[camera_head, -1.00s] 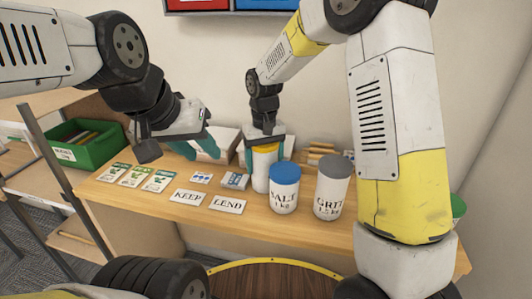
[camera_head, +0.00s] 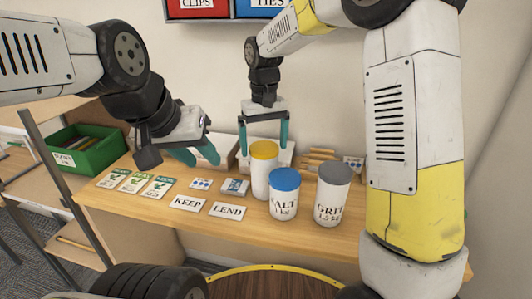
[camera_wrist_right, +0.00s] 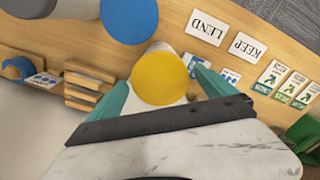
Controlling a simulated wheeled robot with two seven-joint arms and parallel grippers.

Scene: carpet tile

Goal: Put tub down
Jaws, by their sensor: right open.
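The white tub with a yellow lid (camera_head: 261,172) stands upright on the wooden table, behind and left of the white SALT tub with a blue lid (camera_head: 284,194). A GRIT tub with a grey lid (camera_head: 332,196) stands to the right. My right gripper (camera_head: 264,148) is open and empty, its teal fingers raised around lid height at the yellow-lidded tub. In the right wrist view the yellow lid (camera_wrist_right: 160,79) shows between the spread fingers (camera_wrist_right: 163,88). My left gripper (camera_head: 196,155) hangs over the table's back left, fingers apart, with nothing seen between them.
KEEP (camera_head: 187,203) and LEND (camera_head: 227,211) cards lie at the table front, with several seed packets (camera_head: 133,181) to their left. A green crate (camera_head: 98,152) stands on the left. Wooden blocks (camera_head: 318,158) lie behind the tubs. Wall bins (camera_head: 197,8) hang above.

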